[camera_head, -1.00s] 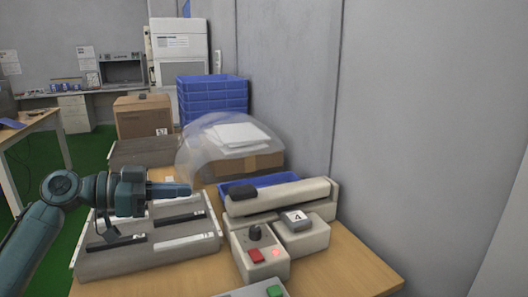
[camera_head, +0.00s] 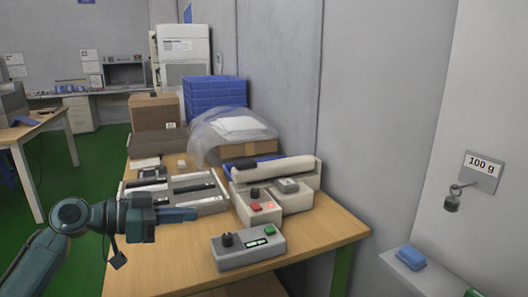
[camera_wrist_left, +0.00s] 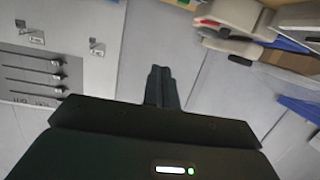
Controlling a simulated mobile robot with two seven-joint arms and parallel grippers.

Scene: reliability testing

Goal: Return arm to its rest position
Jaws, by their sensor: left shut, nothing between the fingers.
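My left gripper (camera_head: 178,214) reaches in from the left in the head view, level in front of the wooden table (camera_head: 318,232). It is shut with nothing in it and holds clear of the things on the table. In the left wrist view its closed fingers (camera_wrist_left: 160,88) stand in the middle against a blurred grey wall. My right gripper is in neither view.
A grey control box (camera_head: 247,247) with a knob and green button sits at the table's front. Behind it are a beige device (camera_head: 275,172), a slotted tray (camera_head: 203,207) and blue crates (camera_head: 216,98). A 100 g hook plate (camera_head: 482,171) and a ledge are at right.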

